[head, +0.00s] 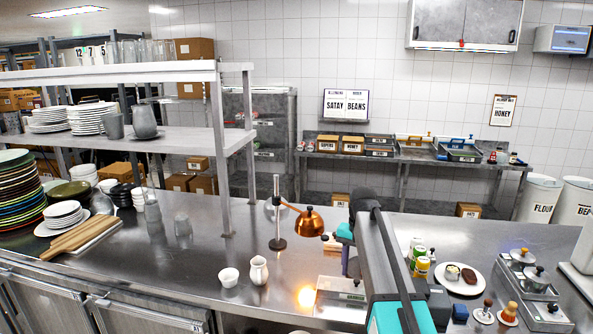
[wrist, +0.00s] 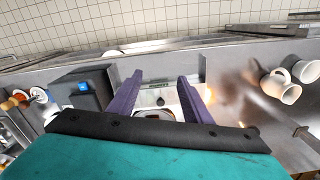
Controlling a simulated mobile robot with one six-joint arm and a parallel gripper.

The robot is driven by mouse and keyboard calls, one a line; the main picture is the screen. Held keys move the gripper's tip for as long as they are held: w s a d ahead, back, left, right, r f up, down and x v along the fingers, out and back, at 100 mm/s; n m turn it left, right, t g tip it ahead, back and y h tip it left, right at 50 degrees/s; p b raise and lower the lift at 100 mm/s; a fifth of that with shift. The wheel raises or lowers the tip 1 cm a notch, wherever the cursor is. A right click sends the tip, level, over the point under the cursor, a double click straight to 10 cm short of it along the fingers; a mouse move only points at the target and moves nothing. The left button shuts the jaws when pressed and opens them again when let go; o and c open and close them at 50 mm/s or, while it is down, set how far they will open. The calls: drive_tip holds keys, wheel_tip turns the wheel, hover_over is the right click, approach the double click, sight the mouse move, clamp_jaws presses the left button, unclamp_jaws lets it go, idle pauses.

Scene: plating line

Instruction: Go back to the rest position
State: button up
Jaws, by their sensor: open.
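My gripper (head: 349,262) is at the end of my arm, low over the steel counter just right of the copper heat lamp (head: 309,222). In the wrist view my gripper (wrist: 161,82) shows two purple fingers spread apart, with nothing held between them.
A plate with food (head: 458,283) and several condiment containers (head: 420,262) are right of my arm. A steel shelf (head: 110,72) rises at left. The counter's left-middle is mostly clear.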

drive_tip(key=s+f+g+b, duration=0.2)
drive_tip(key=s+f, duration=0.3)
drive_tip(key=f, duration=0.7)
drive_tip(key=s+f+g+b, duration=0.1)
drive_tip(key=s+f+b, duration=0.35)
drive_tip(key=f, duration=0.85)
drive_tip(key=s+f+g+b, duration=0.1)
drive_tip(key=s+f+g, duration=0.1)
drive_tip(key=s+f, duration=0.75)
drive_tip(key=s+a+f+n+b, duration=0.1)
drive_tip(key=s+f+n+b, duration=0.4)
drive_tip(key=s+f, duration=2.2)
drive_tip(key=shift+s+f+g, duration=0.2)
drive_tip(key=shift+s+g, duration=0.2)
drive_tip(key=shift+s, duration=0.35)
